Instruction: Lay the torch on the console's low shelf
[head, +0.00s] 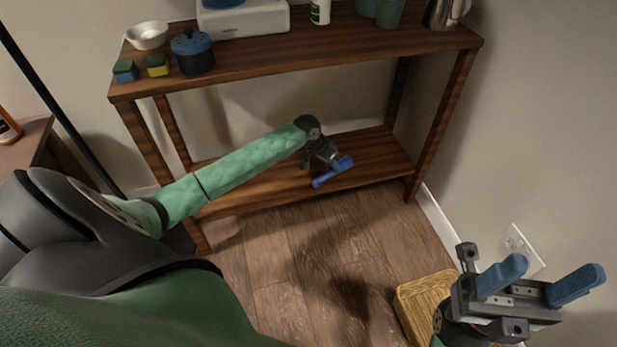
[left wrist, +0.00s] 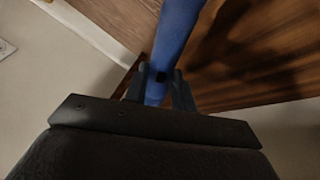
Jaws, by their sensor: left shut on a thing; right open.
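The torch (head: 333,173) is a blue stick, tilted in the head view, in the grip of my left gripper (head: 325,165). In the left wrist view the blue torch (left wrist: 177,38) runs up between the two fingers of my left gripper (left wrist: 160,88). The wooden console (head: 300,62) has a low shelf (head: 262,190). The torch appears in front of the low shelf's right half; whether it touches the shelf I cannot tell. My right gripper (head: 540,283) is open and empty at the lower right, away from the console.
The low shelf's visible boards are bare.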

